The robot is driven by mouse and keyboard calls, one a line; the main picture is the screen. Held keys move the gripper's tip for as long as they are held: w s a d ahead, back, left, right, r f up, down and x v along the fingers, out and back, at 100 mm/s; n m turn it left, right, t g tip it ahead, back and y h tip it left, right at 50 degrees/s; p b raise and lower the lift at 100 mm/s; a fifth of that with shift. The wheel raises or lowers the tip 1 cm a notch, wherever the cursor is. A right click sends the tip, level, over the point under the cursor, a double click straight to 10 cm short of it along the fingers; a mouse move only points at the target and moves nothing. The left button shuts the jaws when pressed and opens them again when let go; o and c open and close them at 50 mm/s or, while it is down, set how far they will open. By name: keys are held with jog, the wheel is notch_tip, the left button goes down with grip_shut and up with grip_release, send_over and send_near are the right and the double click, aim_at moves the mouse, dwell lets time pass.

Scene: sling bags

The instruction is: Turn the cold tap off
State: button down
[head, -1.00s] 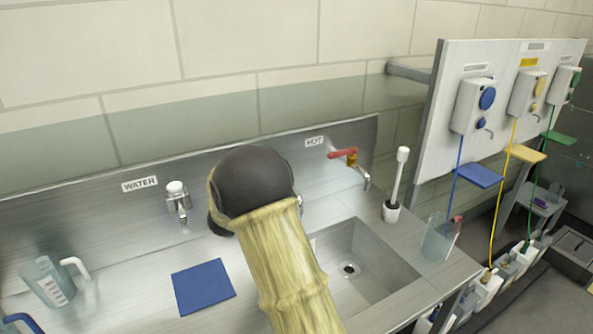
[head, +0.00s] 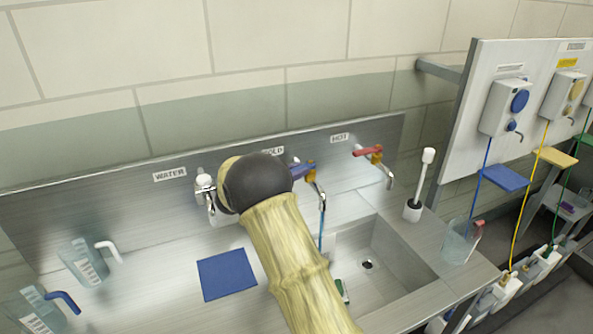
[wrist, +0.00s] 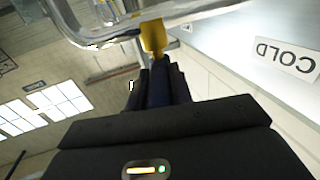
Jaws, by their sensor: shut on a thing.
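The cold tap (head: 312,180) is on the sink's back panel, under the partly covered COLD label (head: 272,151). It has a blue lever (head: 303,170), a yellow body and a chrome spout. A thin blue stream of water (head: 322,232) falls from its spout. In the wrist view, my gripper (wrist: 158,82) is shut on the dark blue lever, with the tap's yellow body (wrist: 153,36) just beyond the fingers. In the head view, my wrist and arm cover most of the gripper and the lever's left end.
The hot tap (head: 376,158) with a red lever is to the right. A WATER tap (head: 205,188) is to the left, close to my wrist. A brush in a holder (head: 413,205) and a clear jug (head: 458,240) stand right of the basin (head: 375,262). A blue mat (head: 227,275) lies on the counter.

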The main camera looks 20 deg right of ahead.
jog(key=shift+r, duration=0.25)
jog(key=c, duration=1.4)
grip_release()
jog(key=shift+d, duration=0.1)
jog(key=shift+o, duration=0.8)
jog(key=shift+f, duration=0.15)
notch_tip(320, 180, up, 10)
jog(key=shift+b, duration=0.65)
